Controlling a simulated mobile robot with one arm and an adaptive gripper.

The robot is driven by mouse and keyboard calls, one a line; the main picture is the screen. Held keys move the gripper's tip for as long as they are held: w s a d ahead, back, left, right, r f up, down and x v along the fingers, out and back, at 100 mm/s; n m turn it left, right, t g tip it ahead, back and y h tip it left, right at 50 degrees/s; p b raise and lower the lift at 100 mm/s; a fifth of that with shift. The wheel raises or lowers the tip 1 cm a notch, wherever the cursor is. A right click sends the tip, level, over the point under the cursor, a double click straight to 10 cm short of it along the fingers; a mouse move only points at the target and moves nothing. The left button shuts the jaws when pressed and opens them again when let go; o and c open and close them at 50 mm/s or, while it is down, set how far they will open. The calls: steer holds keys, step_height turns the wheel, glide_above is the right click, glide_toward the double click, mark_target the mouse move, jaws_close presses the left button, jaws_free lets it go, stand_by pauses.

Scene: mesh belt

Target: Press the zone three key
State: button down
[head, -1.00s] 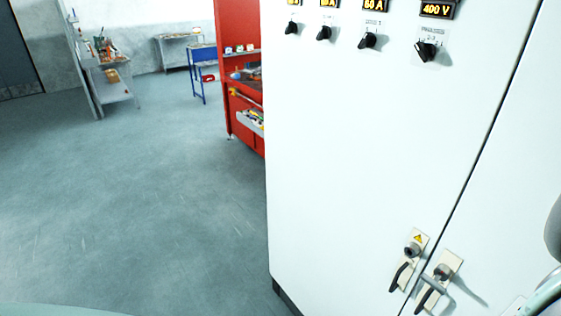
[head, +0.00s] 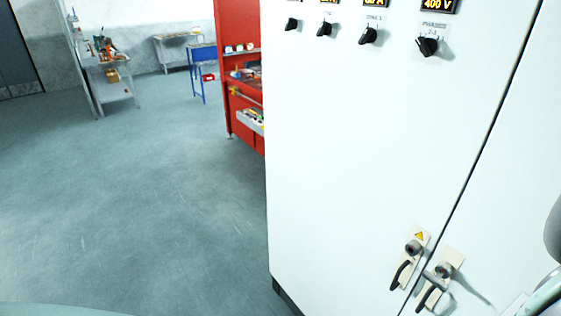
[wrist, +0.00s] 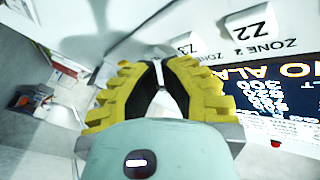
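In the wrist view, the white zone three key (wrist: 186,42), marked Z3, stands on a pale panel just beyond my fingertips, slightly to their right. It is partly hidden behind a finger. My gripper (wrist: 158,64) has yellow ribbed fingers with black pads; its tips come together, with only a narrow gap between the pads behind them and nothing held. The tips look close to the key, but I cannot tell whether they touch it. The Z2 key (wrist: 251,28) is further right, with a "ZONE 2" label beside it. The head view shows neither the keys nor my gripper.
A dark screen (wrist: 290,85) with text lies right of my gripper in the wrist view. In the head view, a white cabinet (head: 350,150) with knobs, displays and door handles (head: 436,282) fills the right. A red workbench (head: 238,65) stands behind; open floor lies left.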

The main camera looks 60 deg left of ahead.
steer(key=shift+s+a, duration=0.15)
steer(key=shift+s, duration=0.15)
steer(key=shift+s, duration=0.1)
steer(key=shift+s+b, duration=1.4)
steer(key=shift+s, duration=1)
